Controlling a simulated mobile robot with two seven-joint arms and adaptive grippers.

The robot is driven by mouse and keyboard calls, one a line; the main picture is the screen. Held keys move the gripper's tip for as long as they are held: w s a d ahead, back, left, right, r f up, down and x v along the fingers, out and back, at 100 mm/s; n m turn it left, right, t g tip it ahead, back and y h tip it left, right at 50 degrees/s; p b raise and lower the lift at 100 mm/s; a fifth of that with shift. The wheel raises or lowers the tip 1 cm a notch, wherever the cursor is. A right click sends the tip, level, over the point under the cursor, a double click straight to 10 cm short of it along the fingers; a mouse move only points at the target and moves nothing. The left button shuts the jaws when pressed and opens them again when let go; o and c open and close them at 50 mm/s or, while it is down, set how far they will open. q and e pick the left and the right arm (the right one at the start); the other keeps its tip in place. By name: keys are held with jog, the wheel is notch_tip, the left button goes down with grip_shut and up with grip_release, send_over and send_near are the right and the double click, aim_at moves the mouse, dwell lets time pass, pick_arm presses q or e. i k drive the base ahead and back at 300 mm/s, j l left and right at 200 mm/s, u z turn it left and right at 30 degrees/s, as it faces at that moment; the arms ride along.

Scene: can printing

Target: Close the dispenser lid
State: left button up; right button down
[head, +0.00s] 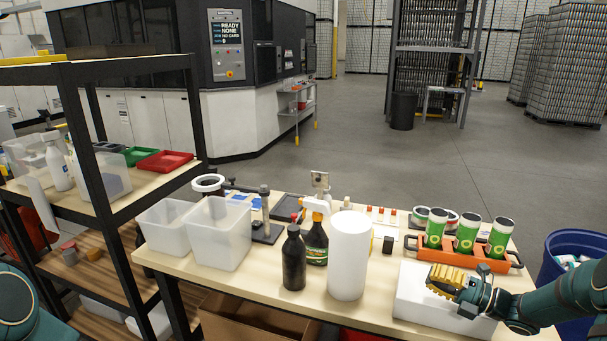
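A white box (411,302) lies at the front right of the table. It looks like the dispenser, though no label can be read. Its top looks flat, and I cannot make out a separate lid or whether it is open. My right gripper (446,281), with yellow ribbed fingers, is over the right part of the box's top and hides some of it. I cannot tell whether the fingers touch the box or how far apart they are. A teal part of my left arm (15,305) shows at the lower left. My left gripper is out of view.
An orange rack (460,255) with green cans stands just behind the box. A white cylinder (349,258), a black bottle (293,262) and a spray bottle (316,240) stand left of it. Translucent bins (219,240) are farther left. A blue barrel (575,250) stands right of the table.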

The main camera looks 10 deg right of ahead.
aim_at(320, 180)
jog(key=i+j, duration=0.15)
jog(key=i, duration=0.3)
jog(key=i+j, duration=0.2)
jog(key=i, duration=0.2)
jog(key=i+j, duration=0.15)
jog(key=i, duration=0.3)
